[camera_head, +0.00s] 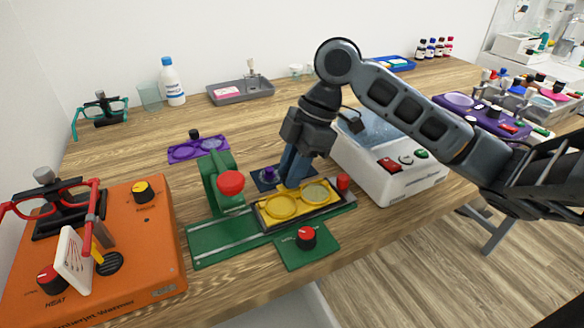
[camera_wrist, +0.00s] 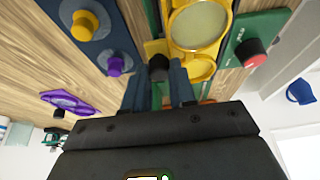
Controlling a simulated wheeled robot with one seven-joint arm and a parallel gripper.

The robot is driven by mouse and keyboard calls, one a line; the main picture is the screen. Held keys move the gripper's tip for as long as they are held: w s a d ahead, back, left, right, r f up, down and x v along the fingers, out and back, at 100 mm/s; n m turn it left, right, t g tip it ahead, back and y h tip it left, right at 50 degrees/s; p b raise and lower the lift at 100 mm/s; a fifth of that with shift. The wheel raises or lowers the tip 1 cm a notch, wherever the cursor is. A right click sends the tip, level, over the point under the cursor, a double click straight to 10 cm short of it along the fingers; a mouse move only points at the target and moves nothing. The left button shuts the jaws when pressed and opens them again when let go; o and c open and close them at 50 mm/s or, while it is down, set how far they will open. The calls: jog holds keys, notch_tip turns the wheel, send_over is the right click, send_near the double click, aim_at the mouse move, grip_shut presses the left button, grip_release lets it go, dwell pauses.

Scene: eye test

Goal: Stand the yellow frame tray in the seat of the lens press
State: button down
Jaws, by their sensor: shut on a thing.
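The yellow frame tray (camera_head: 283,207) has two round lens openings and lies flat over the dark-edged seat (camera_head: 262,226) of the green lens press (camera_head: 212,248). I cannot tell whether it rests fully in the seat or hovers slightly above. My gripper (camera_head: 290,183) comes down at the tray's far edge. In the wrist view the yellow tray (camera_wrist: 201,67) runs ahead of my gripper (camera_wrist: 159,86), whose fingers are shut on its black knob (camera_wrist: 158,67). The fingertips are partly hidden in the head view.
A red press knob (camera_head: 230,184) stands left of the tray. A purple tray (camera_head: 190,151) lies behind, and a navy plate (camera_head: 262,184) sits beside my fingers. A white machine (camera_head: 400,180) is close on the right, an orange heater (camera_head: 150,235) on the left.

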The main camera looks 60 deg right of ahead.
jog(key=shift+f, duration=0.1)
jog(key=c, duration=0.8)
grip_release()
jog(key=shift+c, duration=0.2)
jog(key=shift+o, duration=0.3)
jog(key=shift+o, duration=1.3)
jog(key=shift+r+p, duration=1.95)
jog(key=shift+r, duration=1.05)
jog(key=shift+s, duration=0.1)
